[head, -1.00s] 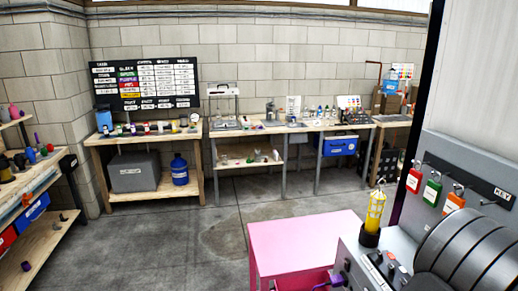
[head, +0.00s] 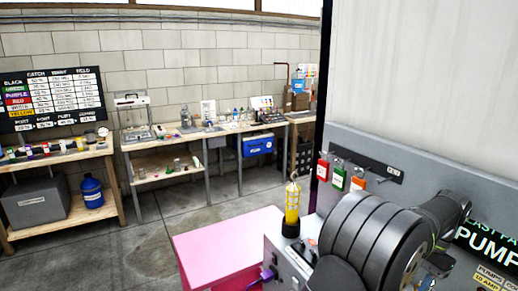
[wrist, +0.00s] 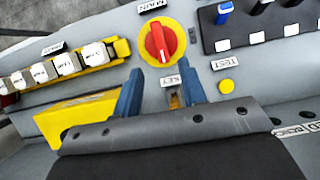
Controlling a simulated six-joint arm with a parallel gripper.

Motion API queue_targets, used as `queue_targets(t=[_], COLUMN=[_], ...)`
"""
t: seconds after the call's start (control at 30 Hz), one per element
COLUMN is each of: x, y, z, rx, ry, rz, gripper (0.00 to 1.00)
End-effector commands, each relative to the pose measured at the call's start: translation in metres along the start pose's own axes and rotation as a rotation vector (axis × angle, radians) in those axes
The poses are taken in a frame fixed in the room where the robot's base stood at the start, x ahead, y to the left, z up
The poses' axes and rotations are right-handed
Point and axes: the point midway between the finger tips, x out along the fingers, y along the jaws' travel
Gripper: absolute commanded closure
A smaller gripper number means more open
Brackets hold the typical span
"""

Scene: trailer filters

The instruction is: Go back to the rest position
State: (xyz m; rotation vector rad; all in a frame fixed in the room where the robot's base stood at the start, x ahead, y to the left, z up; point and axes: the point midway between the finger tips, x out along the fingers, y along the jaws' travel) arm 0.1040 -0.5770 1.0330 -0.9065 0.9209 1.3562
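My gripper (wrist: 161,76) shows in the wrist view as two blue fingers standing apart above a grey control panel (wrist: 215,95). It is open, and nothing is held between the fingers. A label reading KEY (wrist: 173,82) and a small slot-like part show in the gap between them. A red rotary switch on a yellow disc (wrist: 160,42) lies just beyond the fingertips. In the head view my dark arm fills the lower right and the gripper itself cannot be made out.
White-capped switches (wrist: 67,63), a yellow button (wrist: 227,87) and a blue-topped switch (wrist: 224,12) are near. In the head view, a yellow lamp (head: 292,203), hanging tags (head: 339,176) and a pink table (head: 215,242) stand beside the panel. Workbenches (head: 195,140) line the wall; open floor lies left.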

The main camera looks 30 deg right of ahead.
Motion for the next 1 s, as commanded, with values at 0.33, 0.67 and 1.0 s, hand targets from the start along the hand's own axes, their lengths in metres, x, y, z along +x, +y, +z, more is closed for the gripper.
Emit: queue_targets(t=[0.33,0.67,1.0], x=[0.069,0.093,0.093], y=[0.000,-0.002,-0.004], z=[0.001,0.001,0.001], rx=[-0.001,-0.192,-0.494], ry=[-0.004,-0.001,-0.001], rz=[0.001,0.080,0.205], gripper=[0.62,0.62,0.62])
